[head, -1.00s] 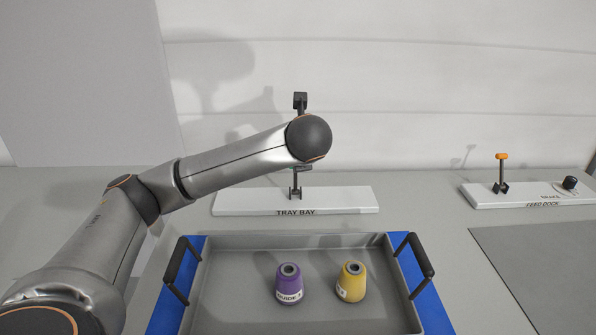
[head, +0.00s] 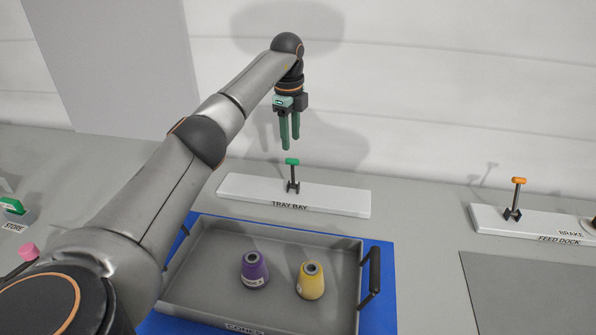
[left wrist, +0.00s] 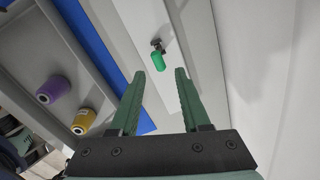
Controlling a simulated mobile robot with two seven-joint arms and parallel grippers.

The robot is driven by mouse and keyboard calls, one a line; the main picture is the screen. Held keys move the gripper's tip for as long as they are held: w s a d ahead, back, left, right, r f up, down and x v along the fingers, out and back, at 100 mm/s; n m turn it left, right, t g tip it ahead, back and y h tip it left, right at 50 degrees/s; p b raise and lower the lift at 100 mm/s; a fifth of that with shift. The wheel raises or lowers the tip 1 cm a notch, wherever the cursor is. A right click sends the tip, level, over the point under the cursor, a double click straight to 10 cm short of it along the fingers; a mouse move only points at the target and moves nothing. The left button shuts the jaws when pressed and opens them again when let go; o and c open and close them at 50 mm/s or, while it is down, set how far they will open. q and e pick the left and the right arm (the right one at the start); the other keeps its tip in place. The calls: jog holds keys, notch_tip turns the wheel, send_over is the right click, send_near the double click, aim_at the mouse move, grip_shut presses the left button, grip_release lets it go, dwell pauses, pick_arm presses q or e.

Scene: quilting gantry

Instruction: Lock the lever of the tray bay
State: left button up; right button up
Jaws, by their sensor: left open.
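The tray bay lever has a green knob (head: 292,162) on a dark stem, standing roughly upright on the white tray bay base (head: 240,190). My left gripper (head: 290,147) has green fingers pointing down, just above the knob in the head view. In the left wrist view the green knob (left wrist: 159,62) lies beyond the fingertips, between their lines, and the open fingers (left wrist: 160,72) hold nothing. I see no contact with the knob. My right gripper is not in view.
A grey tray (head: 200,300) on a blue mat (head: 385,300) holds a purple cone (head: 254,270) and a yellow cone (head: 310,282). The feed dock (head: 490,221) with an orange-knobbed lever (head: 518,182) stands at right. A wall (head: 440,80) rises behind.

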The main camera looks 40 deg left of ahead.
aim_at(293, 174)
pick_arm(q)
jog(key=shift+d+f, duration=0.1)
jog(key=shift+f, duration=0.05)
jog(key=f, duration=0.8)
jog(key=w+f+b, duration=0.1)
jog(key=f, duration=0.3)
jog(key=shift+a+f, duration=0.1)
jog(key=shift+a, duration=0.1)
grip_shut()
dwell(1.0)
